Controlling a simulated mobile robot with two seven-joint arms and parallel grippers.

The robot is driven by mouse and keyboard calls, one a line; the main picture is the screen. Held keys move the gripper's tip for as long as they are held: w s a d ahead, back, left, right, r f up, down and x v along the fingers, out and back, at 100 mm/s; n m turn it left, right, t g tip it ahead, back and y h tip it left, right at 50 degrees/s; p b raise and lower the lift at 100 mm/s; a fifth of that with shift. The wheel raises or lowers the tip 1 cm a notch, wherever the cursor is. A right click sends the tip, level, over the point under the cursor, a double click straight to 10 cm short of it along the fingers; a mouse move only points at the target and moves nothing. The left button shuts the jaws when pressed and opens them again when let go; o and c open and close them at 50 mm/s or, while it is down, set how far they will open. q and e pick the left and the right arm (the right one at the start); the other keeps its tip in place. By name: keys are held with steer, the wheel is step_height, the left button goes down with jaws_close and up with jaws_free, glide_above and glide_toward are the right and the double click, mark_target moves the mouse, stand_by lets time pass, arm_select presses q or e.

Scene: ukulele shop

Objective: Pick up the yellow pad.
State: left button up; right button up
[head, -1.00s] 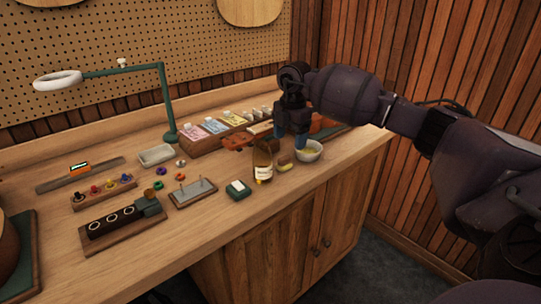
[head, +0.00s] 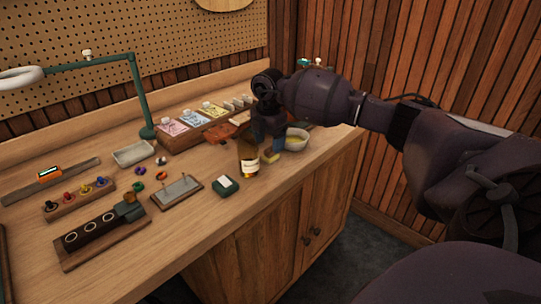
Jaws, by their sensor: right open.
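The small yellow pad (head: 270,158) lies on the wooden workbench, just right of the amber bottle (head: 249,162) and in front of the white bowl (head: 297,140). My left gripper is not in view.
A dark green box with a white top (head: 226,186) and a grey plate on a wooden base (head: 177,192) stand to the left. Card packets (head: 190,122) stand behind. A green lamp arm (head: 140,95) rises at the back left. The bench's front edge is close.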

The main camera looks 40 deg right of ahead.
mark_target(270, 149)
steer(key=f, duration=0.4)
steer(key=shift+s+f, duration=0.2)
steer(key=shift+f, duration=0.05)
steer(key=c, duration=1)
